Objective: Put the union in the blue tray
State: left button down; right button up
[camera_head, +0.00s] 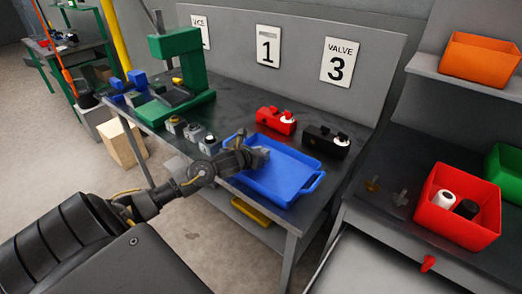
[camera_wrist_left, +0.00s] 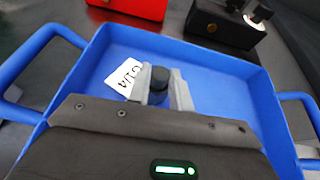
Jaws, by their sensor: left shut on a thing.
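The blue tray (camera_head: 268,182) lies on the dark bench, and its floor and rim fill much of the left wrist view (camera_wrist_left: 230,72). My left gripper (camera_head: 258,154) is over the tray, near its back left side. In the left wrist view its grey fingers (camera_wrist_left: 161,90) are shut on a small dark, round-topped piece, which I take to be the union (camera_wrist_left: 160,77). The lower part of the piece is hidden, so I cannot tell whether it touches the tray floor. My right gripper is not in view.
A red block (camera_head: 276,120) and a black block (camera_head: 326,141) stand behind the tray. Several small grey fixtures (camera_head: 194,132) and a green press (camera_head: 180,75) are to its left. A white label (camera_wrist_left: 124,76) shows inside the tray. A red bin (camera_head: 458,215) is at right.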

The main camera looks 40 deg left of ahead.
pick_arm(q)
jog(key=shift+f+b, duration=0.3)
jog(key=shift+b, duration=0.05)
jog(key=c, duration=1.3)
grip_release()
jog(key=shift+r, duration=0.1)
jog(key=shift+o, duration=0.2)
jog(key=shift+r+p, duration=0.15)
jog(key=shift+p, duration=0.15)
jog(key=shift+s, duration=0.25)
jog(key=b+v, duration=0.3)
jog(key=v, duration=0.7)
jog(key=shift+v, duration=0.8)
